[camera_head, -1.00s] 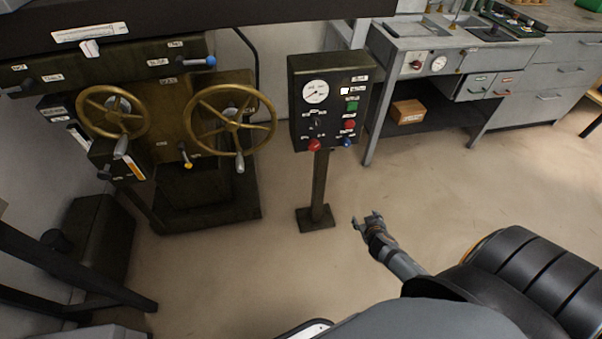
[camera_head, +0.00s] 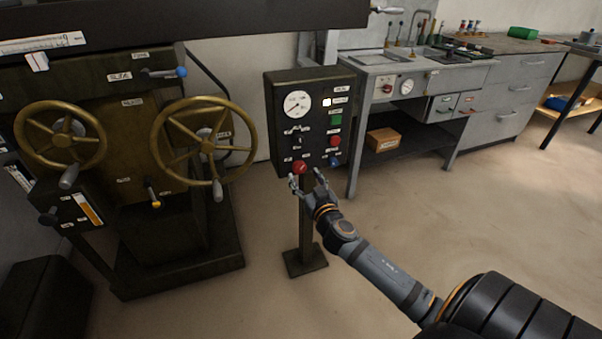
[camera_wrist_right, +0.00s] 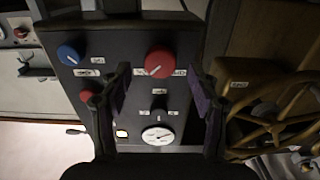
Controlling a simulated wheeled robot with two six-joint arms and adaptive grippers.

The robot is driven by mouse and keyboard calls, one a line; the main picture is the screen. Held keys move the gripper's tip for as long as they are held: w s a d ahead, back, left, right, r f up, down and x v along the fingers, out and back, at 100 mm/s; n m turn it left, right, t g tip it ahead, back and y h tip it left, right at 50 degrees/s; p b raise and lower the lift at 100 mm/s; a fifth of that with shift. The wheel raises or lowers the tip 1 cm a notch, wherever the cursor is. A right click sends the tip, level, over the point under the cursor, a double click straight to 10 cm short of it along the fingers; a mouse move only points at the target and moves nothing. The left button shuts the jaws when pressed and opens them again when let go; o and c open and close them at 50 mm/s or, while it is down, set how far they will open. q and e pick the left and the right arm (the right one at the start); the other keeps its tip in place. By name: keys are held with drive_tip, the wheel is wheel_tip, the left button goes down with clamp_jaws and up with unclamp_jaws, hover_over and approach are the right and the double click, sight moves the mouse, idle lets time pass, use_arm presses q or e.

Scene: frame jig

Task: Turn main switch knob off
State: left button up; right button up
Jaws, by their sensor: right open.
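The control panel (camera_head: 310,130) is a dark box on a post. A red knob (camera_head: 299,167) with a white pointer line sits low on its face. In the right wrist view the red knob (camera_wrist_right: 158,63) appears between and beyond the two fingers, with the panel turned upside down. My right gripper (camera_head: 306,180) is open and empty, just in front of the panel's lower edge, its fingers (camera_wrist_right: 158,85) spread to either side of the knob's line. I see no contact with the knob. The panel's small labels are too blurred to read. My left gripper is out of view.
A blue knob (camera_head: 335,161) sits beside the red knob, with a red button (camera_head: 334,141) and green button (camera_head: 308,125) above. A dial gauge (camera_head: 297,104) is at the top. A machine with brass handwheels (camera_head: 205,140) stands left. The floor right of the post is clear.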

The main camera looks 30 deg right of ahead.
sight(300, 170)
drive_tip(key=shift+x, duration=1.7)
drive_tip(key=c, duration=1.1)
drive_tip(key=shift+c, duration=0.2)
